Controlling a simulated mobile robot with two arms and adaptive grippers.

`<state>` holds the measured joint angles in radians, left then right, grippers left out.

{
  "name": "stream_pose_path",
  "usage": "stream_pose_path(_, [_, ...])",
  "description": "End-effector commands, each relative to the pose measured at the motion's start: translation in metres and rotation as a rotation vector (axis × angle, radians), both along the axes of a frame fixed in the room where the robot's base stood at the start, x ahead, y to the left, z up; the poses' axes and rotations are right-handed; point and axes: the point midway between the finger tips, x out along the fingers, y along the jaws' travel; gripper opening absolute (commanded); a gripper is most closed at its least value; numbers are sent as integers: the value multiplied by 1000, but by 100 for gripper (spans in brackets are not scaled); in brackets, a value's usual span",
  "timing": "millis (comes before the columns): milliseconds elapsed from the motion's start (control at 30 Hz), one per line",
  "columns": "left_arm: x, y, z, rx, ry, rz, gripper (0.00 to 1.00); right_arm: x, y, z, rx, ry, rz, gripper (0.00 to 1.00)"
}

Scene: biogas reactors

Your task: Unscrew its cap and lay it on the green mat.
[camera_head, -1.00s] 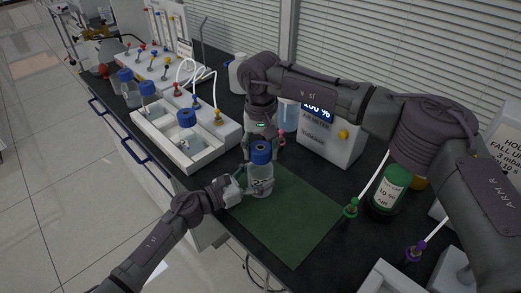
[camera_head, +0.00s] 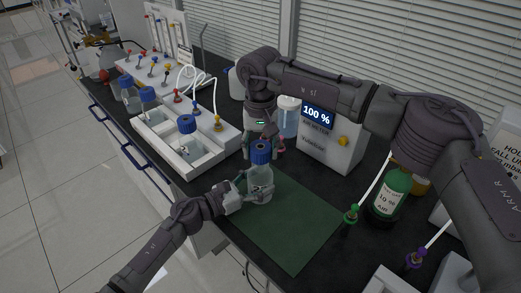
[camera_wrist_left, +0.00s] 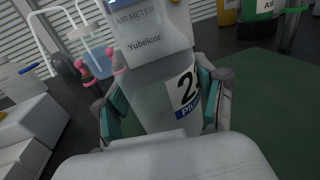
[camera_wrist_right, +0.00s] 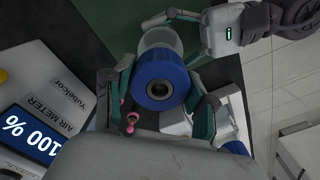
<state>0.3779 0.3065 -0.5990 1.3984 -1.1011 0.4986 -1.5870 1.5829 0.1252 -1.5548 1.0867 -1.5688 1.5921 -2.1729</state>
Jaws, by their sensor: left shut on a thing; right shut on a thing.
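The clear bottle (camera_head: 259,185) stands upright over the near left part of the green mat (camera_head: 290,228). My left gripper (camera_head: 247,190) is shut around its body from the left; in the left wrist view the bottle (camera_wrist_left: 160,105) is between the fingers, its label partly showing. The blue cap (camera_head: 261,152) is at the bottle's top. My right gripper (camera_head: 263,143) comes down from above and is shut on the cap, which shows between its fingers in the right wrist view (camera_wrist_right: 160,82). I cannot tell whether a gap parts cap and neck.
The air meter (camera_head: 330,140) stands behind the mat. A green bottle (camera_head: 391,190) and green and purple tube fittings are at the right. A white tray (camera_head: 185,145) with blue-capped bottles is at the left. The front and right of the mat are bare.

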Motion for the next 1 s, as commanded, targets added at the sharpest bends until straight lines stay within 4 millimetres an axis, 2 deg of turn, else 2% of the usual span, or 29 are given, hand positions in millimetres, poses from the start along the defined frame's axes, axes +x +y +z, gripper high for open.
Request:
stream_pose_path(267, [0,0,-1,0,1,0,0,1,0,33,0,-2,0,15])
stream_pose_path(500, [0,0,0,0,1,0,0,0,0,36,0,0,0,15])
stream_pose_path(533, [0,0,0,0,1,0,75,0,0,36,0,0,0,15])
stream_pose_path(667, [0,0,0,0,1,0,97,0,0,36,0,0,0,15])
stream_pose_path(700, [0,0,0,0,1,0,99,0,0,36,0,0,0,15])
stream_pose_path(1000, [0,0,0,1,1,0,99,0,0,36,0,0,0,15])
